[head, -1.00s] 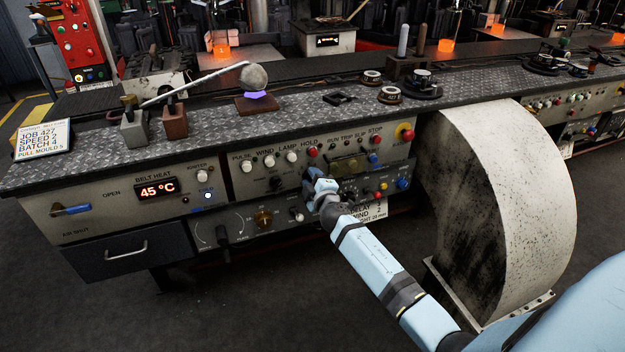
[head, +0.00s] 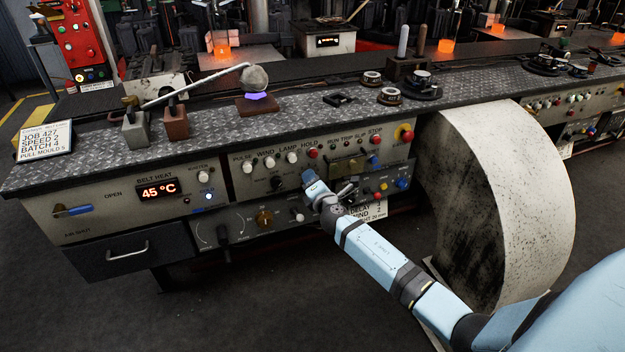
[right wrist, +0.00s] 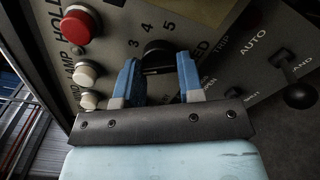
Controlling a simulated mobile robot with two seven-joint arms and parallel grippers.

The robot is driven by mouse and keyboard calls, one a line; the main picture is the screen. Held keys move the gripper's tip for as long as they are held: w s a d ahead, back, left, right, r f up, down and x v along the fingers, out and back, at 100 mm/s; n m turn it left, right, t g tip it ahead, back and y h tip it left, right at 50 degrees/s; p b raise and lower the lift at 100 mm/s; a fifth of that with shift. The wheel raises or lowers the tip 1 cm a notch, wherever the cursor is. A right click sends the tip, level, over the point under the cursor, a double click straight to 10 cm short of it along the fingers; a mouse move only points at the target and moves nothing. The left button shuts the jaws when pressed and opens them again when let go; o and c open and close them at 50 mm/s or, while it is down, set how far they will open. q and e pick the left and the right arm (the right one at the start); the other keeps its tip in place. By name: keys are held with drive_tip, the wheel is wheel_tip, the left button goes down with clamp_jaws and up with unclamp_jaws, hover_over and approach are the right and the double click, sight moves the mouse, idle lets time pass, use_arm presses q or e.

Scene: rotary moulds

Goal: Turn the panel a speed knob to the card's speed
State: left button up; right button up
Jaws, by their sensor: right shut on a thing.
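The job card (head: 44,141) stands on the left of the bench and reads JOB 427, SPEED 2, BATCH 4, PULL MOULD 5. My right gripper (head: 309,180) is at the control panel (head: 239,178), below the red HOLD button. In the right wrist view its two blue fingers (right wrist: 157,72) are shut on a black knob (right wrist: 158,56), one on each side. The digits 3, 4 and 5 show around the knob, with part of a word ending in "ED". The knob's pointer and the lower digits are hidden. My left gripper is not in view.
A red button (right wrist: 79,25) and white buttons sit close beside the fingers in the right wrist view. A black-balled lever (right wrist: 299,96) stands to the right. A large pale curved housing (head: 500,200) stands right of my forearm. Open floor lies in front.

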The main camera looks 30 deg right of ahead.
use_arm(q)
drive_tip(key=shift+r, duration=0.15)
use_arm(e)
drive_tip(key=shift+n, duration=1.3)
use_arm(q)
drive_tip(key=shift+p, duration=0.3)
use_arm(e)
drive_tip(key=o, duration=0.9)
use_arm(q)
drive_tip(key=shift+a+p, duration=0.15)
drive_tip(key=shift+p, duration=0.45)
use_arm(e)
drive_tip(key=v, duration=1.3)
drive_tip(key=shift+s+f, duration=0.1)
drive_tip(key=shift+s, duration=0.3)
